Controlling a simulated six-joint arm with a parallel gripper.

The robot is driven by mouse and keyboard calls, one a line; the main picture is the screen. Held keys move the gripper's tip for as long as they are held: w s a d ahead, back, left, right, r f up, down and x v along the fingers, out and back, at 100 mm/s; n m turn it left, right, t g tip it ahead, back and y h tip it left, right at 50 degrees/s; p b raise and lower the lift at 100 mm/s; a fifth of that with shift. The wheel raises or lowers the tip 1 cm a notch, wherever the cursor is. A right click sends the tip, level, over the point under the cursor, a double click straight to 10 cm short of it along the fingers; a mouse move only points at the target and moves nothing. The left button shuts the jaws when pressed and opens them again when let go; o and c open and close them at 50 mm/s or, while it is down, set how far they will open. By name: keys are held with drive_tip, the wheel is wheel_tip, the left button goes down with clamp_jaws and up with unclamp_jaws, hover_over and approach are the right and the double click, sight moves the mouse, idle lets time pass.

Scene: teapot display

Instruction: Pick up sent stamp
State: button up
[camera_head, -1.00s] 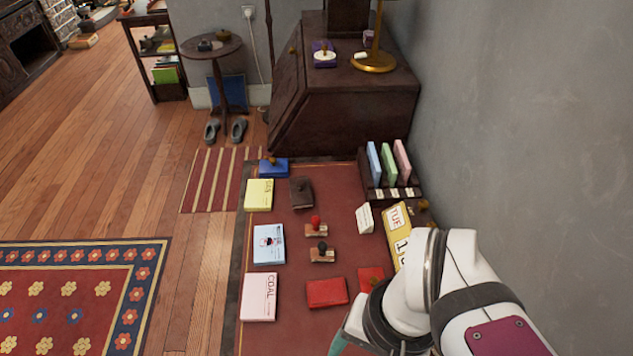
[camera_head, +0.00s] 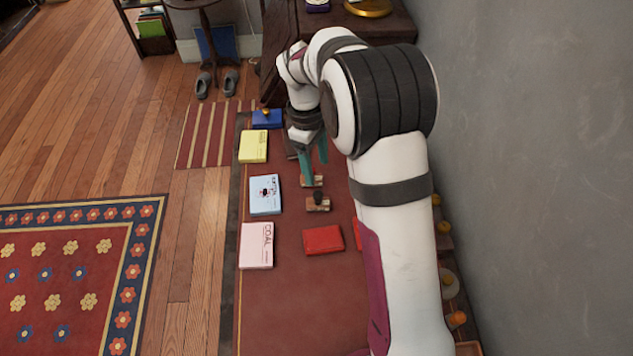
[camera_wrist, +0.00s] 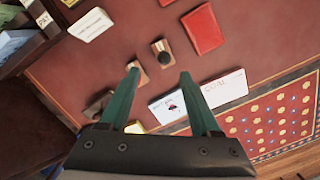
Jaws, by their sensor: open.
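Two small stamps with wooden bases stand on the red desk top (camera_head: 285,310). One, the black-knobbed stamp (camera_head: 318,200), shows clearly and also appears in the wrist view (camera_wrist: 162,52). The other stamp (camera_head: 314,183) is just beyond it, partly covered by my gripper; its base shows in the wrist view (camera_wrist: 142,61), its knob hidden behind a finger. No lettering tells which is the sent stamp. My gripper (camera_head: 315,169) is open and empty, its teal fingers pointing down above the farther stamp. In the wrist view the fingertips (camera_wrist: 160,73) are spread apart.
A red pad (camera_head: 323,240) lies nearer than the stamps. A pink box (camera_head: 257,246), a blue-white box (camera_head: 265,195) and a yellow box (camera_head: 253,146) line the left edge. A blue pad (camera_head: 266,119) is at the back. My arm covers the right side; the near desk is clear.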

sight(317, 193)
drive_tip(key=f, duration=0.6)
drive_tip(key=s+f, duration=0.1)
drive_tip(key=f, duration=0.3)
drive_tip(key=shift+s+d, duration=0.1)
drive_tip(key=shift+d, duration=0.05)
clamp_jaws()
